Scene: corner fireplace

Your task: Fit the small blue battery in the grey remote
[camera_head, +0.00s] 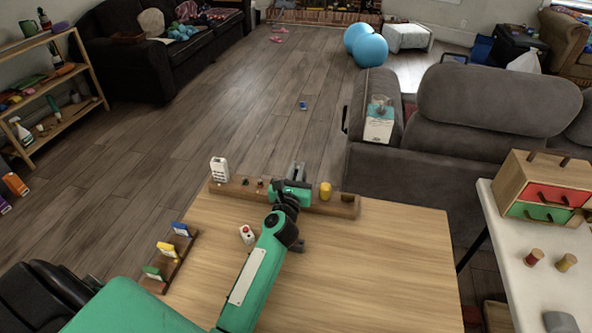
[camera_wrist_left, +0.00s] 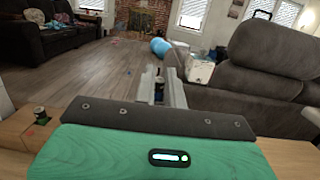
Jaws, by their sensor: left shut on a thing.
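My left gripper (camera_head: 297,171) is over the back rail of the table, its fingers pointing away from me. It also shows in the left wrist view (camera_wrist_left: 160,90), shut on a small dark blue thing (camera_wrist_left: 159,73), which looks like the small blue battery. The fingers hide most of it, and I cannot tell whether it is clear of the rail. A pale grey remote (camera_head: 219,169) with dark buttons stands upright at the rail's left end. My right gripper is not in view.
The wooden rail (camera_head: 310,205) holds a yellow cylinder (camera_head: 325,191) and small dark pieces. A white block with red marks (camera_head: 247,233) lies on the table (camera_head: 370,270). A rack (camera_head: 170,264) of coloured cards stands at left. The table's right half is clear.

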